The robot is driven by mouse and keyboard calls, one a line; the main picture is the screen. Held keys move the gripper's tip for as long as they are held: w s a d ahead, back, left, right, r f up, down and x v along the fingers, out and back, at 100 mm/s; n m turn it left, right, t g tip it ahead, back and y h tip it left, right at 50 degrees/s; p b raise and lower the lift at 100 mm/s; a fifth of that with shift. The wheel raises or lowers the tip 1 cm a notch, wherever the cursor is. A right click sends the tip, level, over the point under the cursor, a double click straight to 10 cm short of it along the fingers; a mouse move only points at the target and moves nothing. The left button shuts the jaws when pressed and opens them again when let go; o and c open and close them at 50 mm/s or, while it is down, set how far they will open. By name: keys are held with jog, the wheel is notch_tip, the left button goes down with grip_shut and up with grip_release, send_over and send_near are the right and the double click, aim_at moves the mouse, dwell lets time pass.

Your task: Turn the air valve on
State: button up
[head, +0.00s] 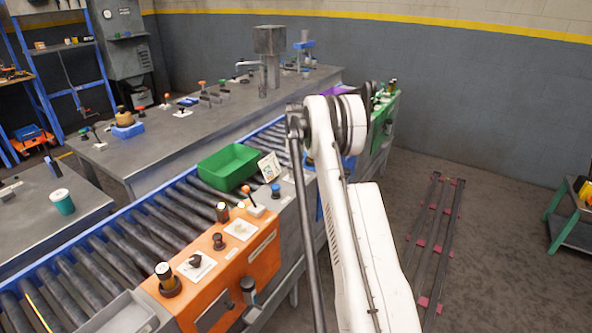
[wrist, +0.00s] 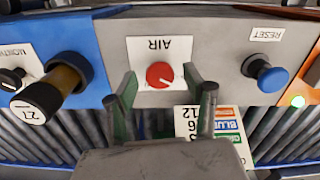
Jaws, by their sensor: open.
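The air valve is a red round knob (wrist: 160,75) on a white plate marked AIR (wrist: 160,50), which reads upside down in the wrist view. A small pale mark shows on the knob's lower right, but its setting is hard to tell. My gripper (wrist: 160,82) is open, with one finger to the left and one to the right of the knob. No contact with the knob can be made out. In the head view my white arm hides the gripper and the valve.
In the wrist view, a blue button (wrist: 272,77) under a RESET label is to the right and a yellow-brown cylindrical knob (wrist: 62,82) on a blue panel to the left. A printed card (wrist: 228,128) is below. In the head view, a green bin (head: 228,166) sits on the roller conveyor (head: 122,236).

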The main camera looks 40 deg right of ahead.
jog(key=shift+c, duration=0.5)
jog(key=c, duration=1)
jog(key=shift+m, duration=0.4)
jog(key=m+b, duration=0.2)
jog(key=m, duration=0.1)
jog(key=shift+f+m, duration=0.1)
jog(key=shift+m, duration=0.2)
jog(key=m+b, duration=0.1)
jog(key=m, duration=0.3)
jog(key=shift+m+b, duration=0.3)
jog(key=m+b, duration=0.1)
jog(key=m, duration=0.7)
jog(key=shift+m, duration=0.4)
